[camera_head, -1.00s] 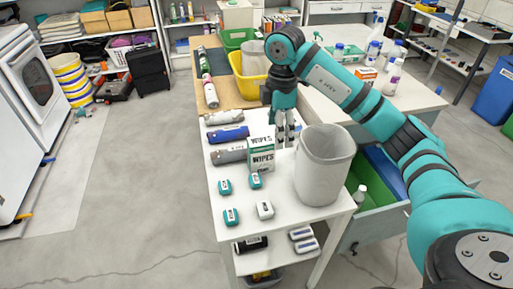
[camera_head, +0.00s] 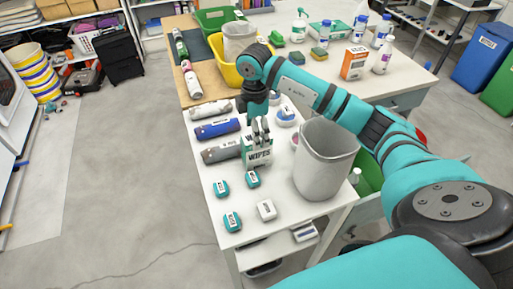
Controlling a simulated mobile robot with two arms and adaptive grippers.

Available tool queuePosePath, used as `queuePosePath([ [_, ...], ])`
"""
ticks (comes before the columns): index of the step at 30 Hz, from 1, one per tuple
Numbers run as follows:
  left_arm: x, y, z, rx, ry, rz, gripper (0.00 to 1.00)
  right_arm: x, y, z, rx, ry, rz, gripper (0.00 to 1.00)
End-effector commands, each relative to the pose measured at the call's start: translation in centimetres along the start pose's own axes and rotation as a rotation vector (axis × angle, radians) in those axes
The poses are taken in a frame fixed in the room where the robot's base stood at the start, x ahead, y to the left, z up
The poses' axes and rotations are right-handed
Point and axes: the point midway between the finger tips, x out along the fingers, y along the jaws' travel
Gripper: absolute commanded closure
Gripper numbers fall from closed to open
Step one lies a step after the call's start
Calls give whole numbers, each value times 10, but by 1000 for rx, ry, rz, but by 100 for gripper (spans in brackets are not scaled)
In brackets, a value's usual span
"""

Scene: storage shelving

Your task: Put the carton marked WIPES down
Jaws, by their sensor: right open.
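The WIPES carton (camera_head: 258,157) is white and dark green and stands upright on the white table (camera_head: 233,177), left of the grey bin. My right gripper (camera_head: 260,138) is open and points down at the carton's top. Its fingers overlap the upper part of the carton in the picture and hide some of it. I cannot tell whether they touch it. My left gripper is out of view.
A grey bin (camera_head: 323,165) stands close right of the carton. Grey (camera_head: 221,151) and blue (camera_head: 214,129) rolls lie to its left. Small teal-and-white items (camera_head: 232,221) and a white one (camera_head: 266,209) lie in front, with bare tabletop between them.

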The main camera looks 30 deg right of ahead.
Motion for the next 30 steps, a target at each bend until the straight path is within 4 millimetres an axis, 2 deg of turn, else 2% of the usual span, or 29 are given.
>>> queuePosePath([
  [3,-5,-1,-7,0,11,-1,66,17,0,0,0,0,-2,25],
  [11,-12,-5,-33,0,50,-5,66,35,0,2,1,-1,-2,25],
  [15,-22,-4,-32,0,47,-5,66,56,-2,6,1,-1,-4,25],
  [19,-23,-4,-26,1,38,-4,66,73,-1,5,-1,0,-2,25],
  [28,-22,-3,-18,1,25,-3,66,79,0,5,-1,0,1,25],
  [30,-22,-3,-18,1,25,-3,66,79,0,5,-1,0,1,34],
])
